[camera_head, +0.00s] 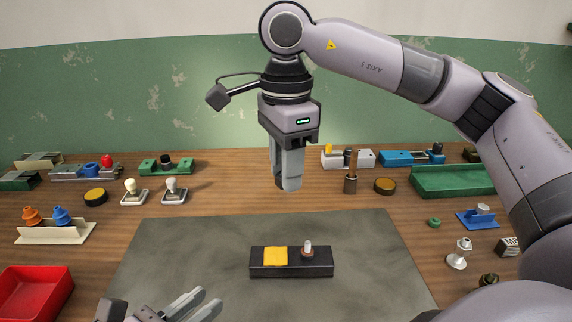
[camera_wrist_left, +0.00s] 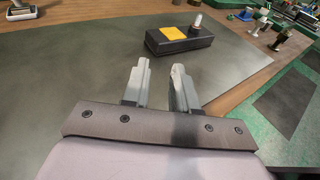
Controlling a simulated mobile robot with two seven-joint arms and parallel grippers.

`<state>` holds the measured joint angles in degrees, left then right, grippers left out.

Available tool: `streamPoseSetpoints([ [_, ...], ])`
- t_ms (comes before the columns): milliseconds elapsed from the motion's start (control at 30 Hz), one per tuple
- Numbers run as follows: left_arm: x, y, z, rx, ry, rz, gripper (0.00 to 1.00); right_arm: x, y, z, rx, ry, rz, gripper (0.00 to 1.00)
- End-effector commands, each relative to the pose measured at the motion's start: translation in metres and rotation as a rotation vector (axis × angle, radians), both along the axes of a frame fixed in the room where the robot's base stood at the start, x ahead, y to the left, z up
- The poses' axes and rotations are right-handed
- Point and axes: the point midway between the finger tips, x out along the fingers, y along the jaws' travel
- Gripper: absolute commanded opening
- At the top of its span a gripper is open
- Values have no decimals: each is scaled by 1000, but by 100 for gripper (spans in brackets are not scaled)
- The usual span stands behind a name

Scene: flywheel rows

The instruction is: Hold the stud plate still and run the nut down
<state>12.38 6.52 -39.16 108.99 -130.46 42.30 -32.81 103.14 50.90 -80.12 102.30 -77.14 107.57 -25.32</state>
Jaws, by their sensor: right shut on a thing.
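The stud plate (camera_head: 290,268) is a black block lying on the grey mat, with a yellow pad on top and an upright pale-tipped stud (camera_head: 307,248) with a brownish base to the right of the pad. The plate also shows at the top of the left wrist view (camera_wrist_left: 180,42). My left gripper (camera_head: 203,297) is open and empty, low over the mat, in front and left of the plate and apart from it; its fingers show spread in the wrist view (camera_wrist_left: 161,72). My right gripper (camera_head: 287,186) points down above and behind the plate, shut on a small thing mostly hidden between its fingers.
The grey mat (camera_head: 180,250) is clear around the plate. A red bin (camera_head: 35,290) stands at the left front. A green tray (camera_head: 455,182) and a small green ring (camera_head: 433,222) are at the right.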

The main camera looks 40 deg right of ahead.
Motion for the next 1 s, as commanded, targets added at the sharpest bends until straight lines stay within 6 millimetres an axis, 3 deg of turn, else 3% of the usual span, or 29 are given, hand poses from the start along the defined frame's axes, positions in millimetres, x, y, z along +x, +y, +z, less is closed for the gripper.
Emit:
streamPoseSetpoints([
  [100, -6, 15, 2, 0, 0, 2, 27, 0, 0, 0, 0, 0, 0, 2],
  [300, -10, 24, 5, -1, 2, 0, 27, 0, 0, 0, 0, 0, 0, 2],
  [867, -10, 25, 6, -3, 2, 1, 27, 0, 0, 0, 0, 0, 0, 2],
  [1000, -11, 25, 16, -74, 23, 15, 27, 0, 0, 0, 0, 0, 0, 2],
])
